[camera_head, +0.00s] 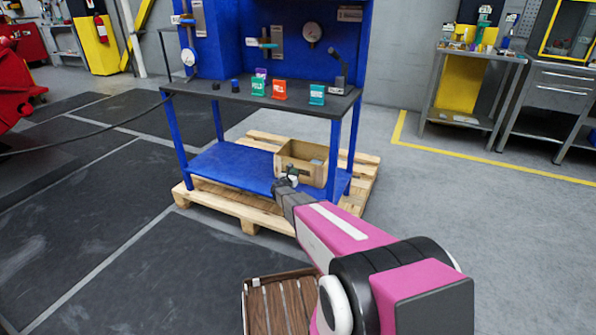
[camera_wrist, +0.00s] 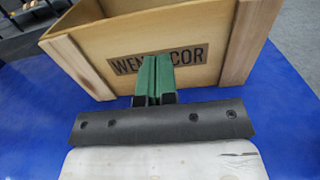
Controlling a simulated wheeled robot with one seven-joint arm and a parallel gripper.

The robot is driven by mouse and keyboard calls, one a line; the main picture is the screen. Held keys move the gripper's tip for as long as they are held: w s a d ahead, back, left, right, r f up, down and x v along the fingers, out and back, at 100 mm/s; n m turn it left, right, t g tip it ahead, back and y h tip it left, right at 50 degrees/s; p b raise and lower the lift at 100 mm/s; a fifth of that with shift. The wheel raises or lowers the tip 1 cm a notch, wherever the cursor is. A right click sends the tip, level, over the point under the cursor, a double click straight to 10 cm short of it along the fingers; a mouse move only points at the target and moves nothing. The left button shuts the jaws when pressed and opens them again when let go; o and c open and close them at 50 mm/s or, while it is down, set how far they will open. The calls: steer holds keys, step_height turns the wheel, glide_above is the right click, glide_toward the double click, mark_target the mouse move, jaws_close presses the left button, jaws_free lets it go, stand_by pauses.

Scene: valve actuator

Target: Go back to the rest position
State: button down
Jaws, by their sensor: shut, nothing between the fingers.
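My gripper (camera_wrist: 154,82) points at the wooden crate (camera_wrist: 205,40) in the wrist view. Its green fingers are together with nothing between them, in front of the crate's lettered front wall. Whether the fingertips touch the wall cannot be told. In the head view my pink and black arm reaches forward from the lower right. Its end is near the crate (camera_head: 313,173), which stands on the blue lower shelf (camera_head: 235,168) of the workbench. The fingers are too small to make out there.
The dark bench top (camera_head: 240,92) lies above the shelf and carries green, red and teal boxes. Blue legs flank the shelf. A wooden pallet (camera_head: 240,210) lies under the bench. A slatted wooden surface (camera_head: 275,305) is below my arm. The floor on both sides is open.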

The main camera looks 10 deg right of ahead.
steer(key=v, duration=0.8)
steer(key=s+d+r+m+g, duration=0.3)
steer(key=s+d+m+g, duration=0.15)
steer(key=s+m, duration=0.4)
steer(key=s+d+r+m+g, duration=0.3)
steer(key=s+m+g, duration=0.3)
steer(key=s+m, duration=0.3)
steer(key=s+a+r+m+g+y, duration=0.1)
steer(key=s+a+r+m+y, duration=0.1)
steer(key=s, duration=0.4)
steer(key=s+a+r+m+g+y, duration=0.1)
steer(key=s+a+r+m+y, duration=0.1)
steer(key=s+m+y, duration=0.3)
steer(key=s+a+r+m+g+y, duration=0.2)
steer(key=s+a+m+y, duration=0.1)
steer(key=s, duration=0.6)
steer(key=shift+a+r+m+y, duration=0.2)
steer(key=shift+a+m+y, duration=0.1)
steer(key=shift+a+m, duration=0.3)
